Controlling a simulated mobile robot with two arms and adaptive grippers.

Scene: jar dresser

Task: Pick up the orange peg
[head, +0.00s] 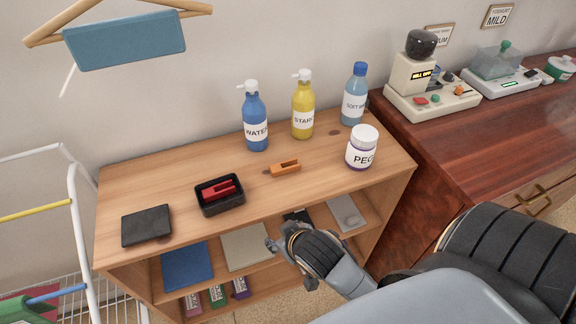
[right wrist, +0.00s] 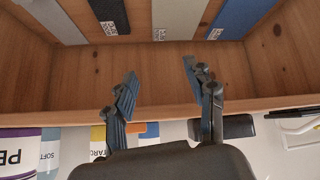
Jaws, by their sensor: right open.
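The orange peg (head: 285,168) lies on the wooden top of the low shelf unit, between the black tray (head: 220,207) and the white jar (head: 362,147). In the head view my right gripper (head: 277,243) is in front of the shelf unit, below and apart from the peg. The right wrist view shows the two fingers of my right gripper (right wrist: 160,80) spread apart with nothing between them, facing the shelf front. My left gripper is not in view.
Red pegs (head: 220,190) lie in the tray. A dark flat box (head: 146,226) is at the left. Blue (head: 256,118), yellow (head: 303,108) and light-blue (head: 353,96) bottles stand behind. The top's front edge (right wrist: 170,113) crosses the wrist view. A dark wooden cabinet (head: 450,140) adjoins at right.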

